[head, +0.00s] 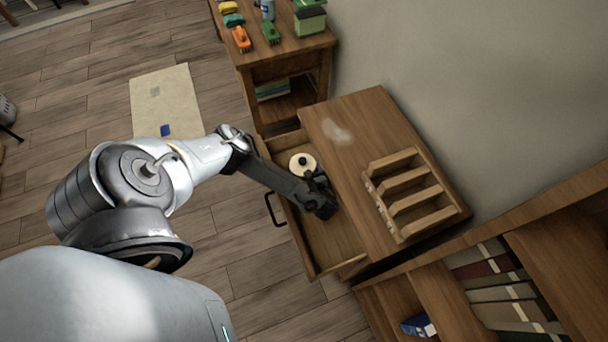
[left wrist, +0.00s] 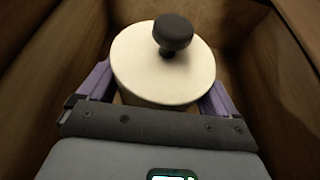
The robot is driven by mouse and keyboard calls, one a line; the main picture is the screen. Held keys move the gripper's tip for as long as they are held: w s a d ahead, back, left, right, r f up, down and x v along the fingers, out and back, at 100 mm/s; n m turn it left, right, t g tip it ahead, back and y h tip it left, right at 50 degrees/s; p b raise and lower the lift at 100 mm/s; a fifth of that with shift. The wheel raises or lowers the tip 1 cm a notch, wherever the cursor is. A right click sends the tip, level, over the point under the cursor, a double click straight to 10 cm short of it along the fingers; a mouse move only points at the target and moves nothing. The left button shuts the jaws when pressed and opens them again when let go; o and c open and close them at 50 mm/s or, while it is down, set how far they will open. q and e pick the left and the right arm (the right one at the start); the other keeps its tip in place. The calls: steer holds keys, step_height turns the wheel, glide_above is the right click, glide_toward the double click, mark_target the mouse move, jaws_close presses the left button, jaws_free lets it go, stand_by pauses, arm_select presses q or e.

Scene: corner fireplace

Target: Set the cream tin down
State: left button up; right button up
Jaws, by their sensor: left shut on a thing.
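The cream tin (head: 298,166) has a round cream lid with a dark knob. It is inside the open wooden drawer (head: 328,238), towards the drawer's far end in the head view. My left gripper (head: 318,180) reaches down into the drawer and is shut on the tin. In the left wrist view the tin (left wrist: 150,75) stands between the two purple-sided fingers, with drawer walls around it. The tin's underside is hidden, so I cannot tell whether it touches the drawer floor. My right gripper is not in view.
The cabinet top (head: 345,125) beside the drawer carries a wooden slotted rack (head: 405,195). A side table (head: 285,48) with staplers and boxes stands beyond. A bookshelf (head: 440,290) is at lower right. The drawer's near part is empty.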

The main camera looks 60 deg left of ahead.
arm_select(q)
steer(key=shift+s+d+f, duration=0.1)
steer(key=shift+s+f, duration=0.15)
steer(key=shift+f, duration=0.1)
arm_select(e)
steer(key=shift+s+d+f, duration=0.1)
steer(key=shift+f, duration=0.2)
arm_select(q)
steer(key=shift+w, duration=0.1)
steer(key=o, duration=1.7)
steer(key=shift+r, duration=0.1)
